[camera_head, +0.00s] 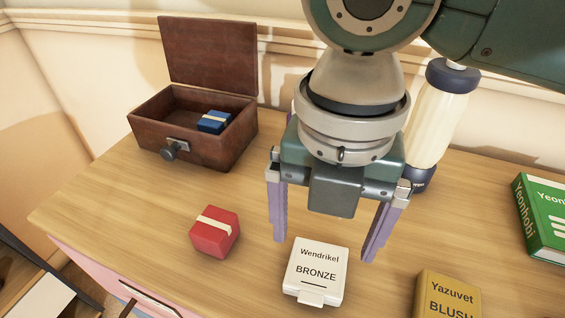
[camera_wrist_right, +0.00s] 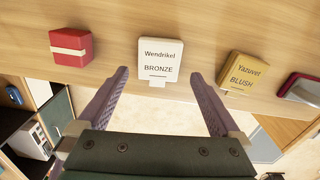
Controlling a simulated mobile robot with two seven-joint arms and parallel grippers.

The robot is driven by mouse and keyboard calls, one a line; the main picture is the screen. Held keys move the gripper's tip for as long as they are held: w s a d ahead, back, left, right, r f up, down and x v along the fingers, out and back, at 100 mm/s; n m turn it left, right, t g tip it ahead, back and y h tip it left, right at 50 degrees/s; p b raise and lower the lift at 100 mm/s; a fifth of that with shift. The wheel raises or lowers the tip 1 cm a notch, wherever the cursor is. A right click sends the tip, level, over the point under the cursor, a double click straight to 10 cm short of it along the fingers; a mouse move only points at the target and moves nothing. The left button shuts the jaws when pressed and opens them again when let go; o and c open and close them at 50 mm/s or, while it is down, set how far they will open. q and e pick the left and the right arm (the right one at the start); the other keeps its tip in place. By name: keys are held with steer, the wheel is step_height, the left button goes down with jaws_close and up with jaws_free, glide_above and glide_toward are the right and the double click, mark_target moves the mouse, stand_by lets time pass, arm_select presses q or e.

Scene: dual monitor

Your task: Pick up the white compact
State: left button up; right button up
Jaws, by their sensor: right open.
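The white compact (camera_head: 316,271), labelled "Wendrikel BRONZE", lies flat on the wooden table near its front edge. It also shows in the right wrist view (camera_wrist_right: 159,58), centred ahead of and between the fingers. My right gripper (camera_head: 325,245) is open and empty, with its purple fingers pointing down above the table. In the head view the compact appears just below the gap between the fingertips. The right wrist view also shows the open fingers (camera_wrist_right: 160,75) apart, with the compact beyond their tips. My left gripper is not in view.
A red box (camera_head: 215,231) stands left of the compact, and a gold "Yazuvet BLUSH" compact (camera_head: 447,295) lies to its right. An open wooden box (camera_head: 222,150) holding a blue item (camera_head: 214,121) is at the back left. A green book (camera_head: 543,215) is at the right.

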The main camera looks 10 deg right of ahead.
mark_target(318, 265)
step_height(318, 265, down, 6)
steer(key=shift+r+b, duration=0.2)
steer(key=shift+b, duration=0.3)
steer(key=c, duration=1.2)
